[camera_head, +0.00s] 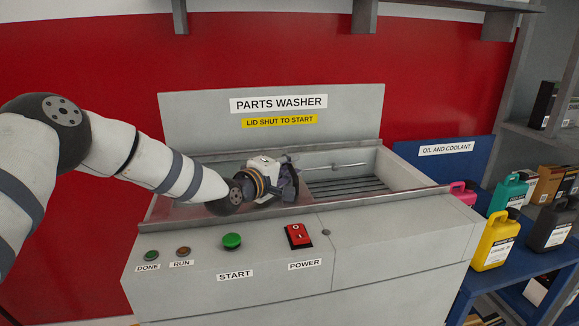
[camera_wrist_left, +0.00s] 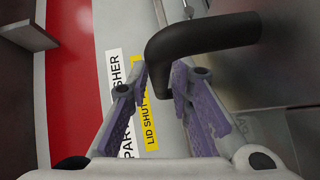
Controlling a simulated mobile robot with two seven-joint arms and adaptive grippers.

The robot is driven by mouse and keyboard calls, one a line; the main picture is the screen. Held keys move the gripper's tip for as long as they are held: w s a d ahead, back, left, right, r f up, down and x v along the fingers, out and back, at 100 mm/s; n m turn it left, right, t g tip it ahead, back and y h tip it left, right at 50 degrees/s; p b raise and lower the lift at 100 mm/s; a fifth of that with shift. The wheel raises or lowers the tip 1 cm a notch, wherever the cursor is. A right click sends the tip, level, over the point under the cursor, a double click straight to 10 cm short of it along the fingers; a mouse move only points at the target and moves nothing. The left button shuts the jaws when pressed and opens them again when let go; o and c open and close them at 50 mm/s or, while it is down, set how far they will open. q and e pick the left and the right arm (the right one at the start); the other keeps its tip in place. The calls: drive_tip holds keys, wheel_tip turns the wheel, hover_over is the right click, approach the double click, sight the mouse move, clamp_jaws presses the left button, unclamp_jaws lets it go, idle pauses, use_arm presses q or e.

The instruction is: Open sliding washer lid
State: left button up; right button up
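The grey parts washer (camera_head: 232,258) stands in front of me. A reflective metal panel, seemingly its sliding lid (camera_head: 180,211), shows at the left of the top, partly under my left arm. The right part of the basin is uncovered and shows a slatted grate (camera_head: 345,188). My left gripper (camera_head: 285,180) is over the middle of the washer top. In the left wrist view, its purple-padded fingers (camera_wrist_left: 161,82) are shut on the downturned end of a dark bent handle (camera_wrist_left: 205,42), which fills the gap between the tips. My right gripper is not in view.
A thin rod (camera_head: 335,167) runs along the basin's back wall. The washer front has a green start button (camera_head: 232,241) and a red power switch (camera_head: 298,236). A blue stand at the right holds a yellow jug (camera_head: 495,240) and other containers.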

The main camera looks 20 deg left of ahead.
use_arm(q)
drive_tip(key=shift+s, duration=0.1)
drive_tip(key=v, duration=1.1)
drive_tip(key=shift+a+r, duration=0.1)
drive_tip(key=shift+a, duration=0.05)
drive_tip(key=shift+s, duration=0.4)
